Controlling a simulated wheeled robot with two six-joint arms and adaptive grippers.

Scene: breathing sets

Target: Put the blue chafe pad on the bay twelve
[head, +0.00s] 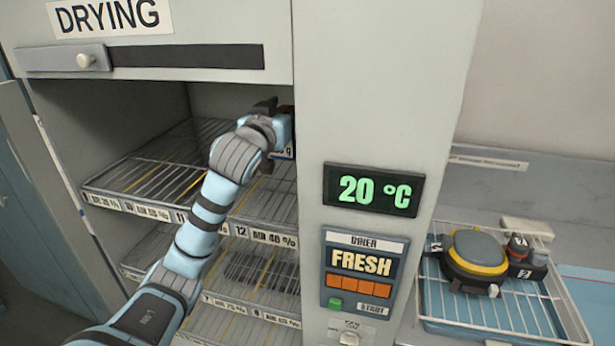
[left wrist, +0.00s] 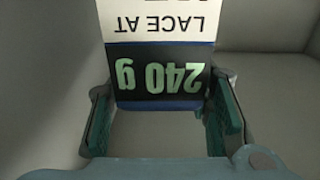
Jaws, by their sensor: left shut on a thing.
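My left gripper (head: 272,120) is inside the open drying cabinet, above the right part of the upper wire shelf (head: 150,173). It is shut on a blue-edged thing that I take for the blue chafe pad (left wrist: 160,104). In the left wrist view its label shows upside down, with "LACE AT" and "240 g", between the two fingers. In the head view only a little blue (head: 289,128) shows past the gripper, partly hidden by the cabinet's column. Bay twelve's label (head: 241,231) is on the front edge of the upper shelf, below the gripper. My right gripper is not in view.
The cabinet's right column (head: 385,90) stands close beside my gripper, with a 20 °C display (head: 374,190). Lower wire shelves (head: 255,275) lie beneath. On the right, a wire-racked tray (head: 480,310) holds a grey and yellow device (head: 475,255) and small tagged parts.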

